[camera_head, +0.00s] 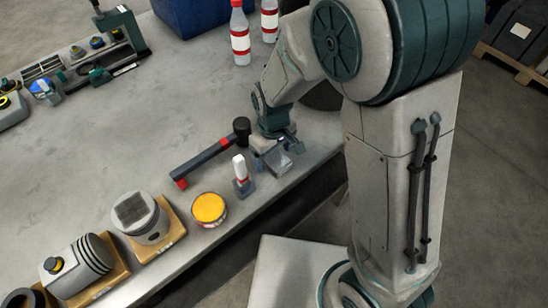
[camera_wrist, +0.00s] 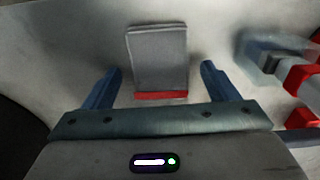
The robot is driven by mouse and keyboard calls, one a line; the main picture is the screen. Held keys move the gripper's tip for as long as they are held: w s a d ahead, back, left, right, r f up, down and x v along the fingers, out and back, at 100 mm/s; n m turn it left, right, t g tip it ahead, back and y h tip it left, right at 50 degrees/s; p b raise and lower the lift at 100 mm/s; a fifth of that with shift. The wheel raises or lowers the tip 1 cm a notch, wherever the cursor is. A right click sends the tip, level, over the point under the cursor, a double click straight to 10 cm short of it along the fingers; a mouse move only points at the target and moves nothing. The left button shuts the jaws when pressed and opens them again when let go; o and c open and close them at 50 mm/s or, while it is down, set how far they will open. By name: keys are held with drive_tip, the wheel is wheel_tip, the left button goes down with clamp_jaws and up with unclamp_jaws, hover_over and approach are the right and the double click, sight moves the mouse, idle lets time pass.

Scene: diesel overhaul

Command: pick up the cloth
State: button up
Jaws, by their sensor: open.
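The cloth (camera_wrist: 158,58) is a folded grey pad with a red edge, lying flat on the bench in the wrist view. It shows between my two blue fingers, with its red edge nearest the palm. My gripper (camera_wrist: 160,80) is open, with a finger on either side of the cloth and a gap at each side. I cannot tell the height of the fingertips above the bench. In the head view my gripper (camera_head: 277,148) is low near the bench's front right edge, and a grey square, likely the cloth (camera_head: 279,162), shows beside it.
A yellow-lidded can (camera_head: 208,208) and pistons on wooden blocks (camera_head: 168,245) line the front edge. Red-banded bottles (camera_head: 240,38) stand behind. Mid-bench is clear.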

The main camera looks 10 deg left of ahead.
sight(277, 157)
drive_tip(key=shift+f, duration=0.25)
drive_tip(key=c, duration=1.1)
drive_tip(key=shift+r, duration=0.1)
drive_tip(key=shift+r, duration=0.45)
drive_tip(key=r, duration=0.1)
drive_tip(key=d+r+b, duration=0.1)
drive_tip(key=r, duration=0.1)
drive_tip(key=shift+r, duration=0.3)
drive_tip(key=d+r, duration=0.2)
drive_tip(key=d, duration=0.1)
drive_tip(key=d+r+b, duration=0.1)
drive_tip(key=d+r, duration=0.1)
drive_tip(key=d, duration=0.2)
drive_tip(key=s+d+r, duration=0.1)
drive_tip(key=d+r, duration=0.1)
drive_tip(key=d, duration=0.1)
drive_tip(key=shift+s+d+r, duration=0.1)
drive_tip(key=shift+d+r, duration=0.1)
drive_tip(key=shift+d, duration=0.15)
drive_tip(key=shift+o, duration=0.6)
